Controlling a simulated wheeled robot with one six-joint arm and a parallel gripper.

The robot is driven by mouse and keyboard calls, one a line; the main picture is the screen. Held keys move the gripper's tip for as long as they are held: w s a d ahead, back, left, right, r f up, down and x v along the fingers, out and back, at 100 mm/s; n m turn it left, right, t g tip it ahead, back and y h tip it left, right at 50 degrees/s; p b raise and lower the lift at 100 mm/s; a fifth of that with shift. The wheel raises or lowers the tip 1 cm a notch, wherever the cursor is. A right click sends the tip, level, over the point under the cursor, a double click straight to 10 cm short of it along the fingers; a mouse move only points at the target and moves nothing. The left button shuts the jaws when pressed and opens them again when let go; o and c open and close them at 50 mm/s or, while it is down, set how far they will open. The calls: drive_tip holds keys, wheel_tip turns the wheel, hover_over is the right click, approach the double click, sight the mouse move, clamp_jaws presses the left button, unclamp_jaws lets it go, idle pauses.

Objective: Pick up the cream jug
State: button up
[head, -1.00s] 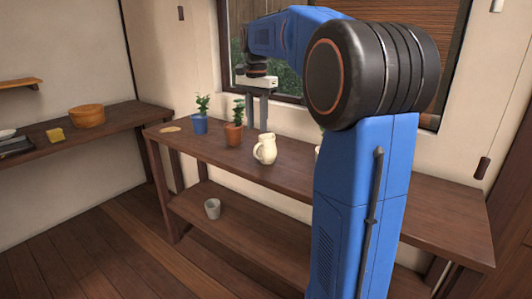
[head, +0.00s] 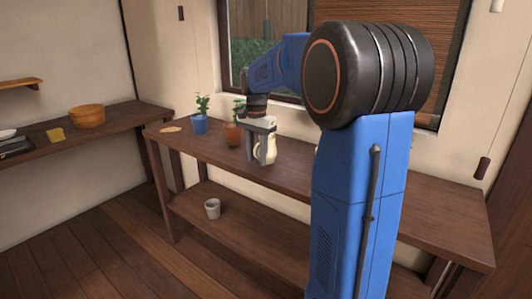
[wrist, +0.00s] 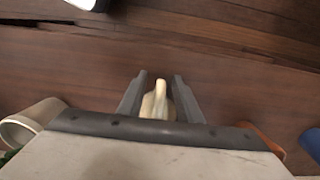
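The cream jug (head: 271,148) stands upright on the dark wooden table (head: 300,183), partly hidden by my gripper in the head view. My gripper (head: 259,160) points down with its fingers lowered around the jug. In the wrist view, my gripper (wrist: 161,75) is open, one finger on each side of the jug (wrist: 157,104). A gap shows between the right finger and the jug. The jug's handle points up the picture, between the fingers. The lower part of the jug is hidden by the gripper body.
A terracotta pot (head: 233,135) with a plant stands close left of the jug, and a blue pot (head: 200,124) beyond it. A pale vessel (wrist: 32,122) is on the other side. A grey cup (head: 212,209) sits on the lower shelf. The table front is clear.

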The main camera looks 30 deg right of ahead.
drive_tip(key=shift+f, duration=0.4)
clamp_jaws()
drive_tip(key=shift+r, duration=0.15)
